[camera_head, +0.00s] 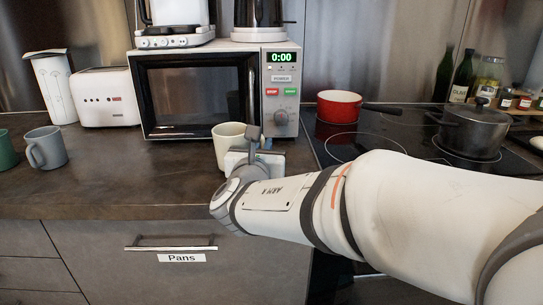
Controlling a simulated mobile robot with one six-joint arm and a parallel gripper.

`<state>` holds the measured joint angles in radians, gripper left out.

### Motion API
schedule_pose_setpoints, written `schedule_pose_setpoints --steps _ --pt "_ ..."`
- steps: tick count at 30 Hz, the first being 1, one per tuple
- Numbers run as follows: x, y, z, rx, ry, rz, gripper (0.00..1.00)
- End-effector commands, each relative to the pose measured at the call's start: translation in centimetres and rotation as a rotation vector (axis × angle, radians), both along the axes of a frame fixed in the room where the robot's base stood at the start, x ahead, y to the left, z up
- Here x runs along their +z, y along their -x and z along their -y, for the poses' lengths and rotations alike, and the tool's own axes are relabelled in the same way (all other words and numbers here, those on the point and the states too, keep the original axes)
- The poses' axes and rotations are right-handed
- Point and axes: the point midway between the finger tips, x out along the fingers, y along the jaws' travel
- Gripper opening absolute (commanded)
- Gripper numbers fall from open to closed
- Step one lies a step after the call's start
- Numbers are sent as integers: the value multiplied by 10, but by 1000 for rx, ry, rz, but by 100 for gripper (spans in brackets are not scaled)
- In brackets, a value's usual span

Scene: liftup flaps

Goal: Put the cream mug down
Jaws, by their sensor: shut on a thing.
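The cream mug (226,143) is upright in front of the microwave, at the far end of my gripper. My gripper (246,152) is shut on the mug at its right side. My own wrist hides the lower right part of the mug. I cannot tell whether the mug's base touches the counter (130,180) or is slightly above it.
A microwave (200,95) stands behind the mug. A grey mug (46,148) and a green mug (7,150) stand at the left. A stove with a red pan (339,106) and a grey pot (473,130) is at the right. The counter between the grey mug and cream mug is clear.

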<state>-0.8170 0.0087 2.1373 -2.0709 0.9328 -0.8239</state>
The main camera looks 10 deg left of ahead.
Motion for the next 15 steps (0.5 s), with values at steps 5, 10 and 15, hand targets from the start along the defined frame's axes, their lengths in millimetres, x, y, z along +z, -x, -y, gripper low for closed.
schedule_pose_setpoints --steps 5,10,15 --pt "-11 1 -1 1 -3 3 0" --pt "-11 1 -1 2 -3 3 0" --pt "-14 1 -1 3 -2 1 13"
